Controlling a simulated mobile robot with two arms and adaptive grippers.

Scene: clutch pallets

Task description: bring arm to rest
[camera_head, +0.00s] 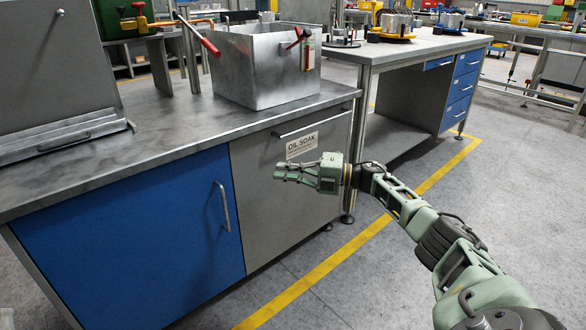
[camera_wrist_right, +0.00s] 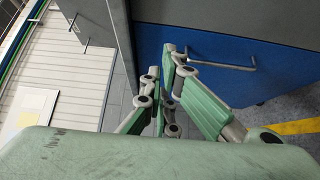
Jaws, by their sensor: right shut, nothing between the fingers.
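My right arm comes in from the lower right in the head view. Its green right gripper (camera_head: 283,172) is shut and empty. It hangs in the air in front of the grey cabinet door with the "OIL SOAK" label (camera_head: 302,145), below the worktop edge. In the right wrist view the gripper's fingers (camera_wrist_right: 168,92) are together, with the blue cabinet front (camera_wrist_right: 215,65) and its handle beyond them. My left gripper is not in view.
A metal bin (camera_head: 262,75) with red-handled clamps stands on the grey worktop (camera_head: 165,115). A second table (camera_head: 420,45) holds several round parts behind. Open floor with a yellow line (camera_head: 330,262) lies to the right of the cabinets.

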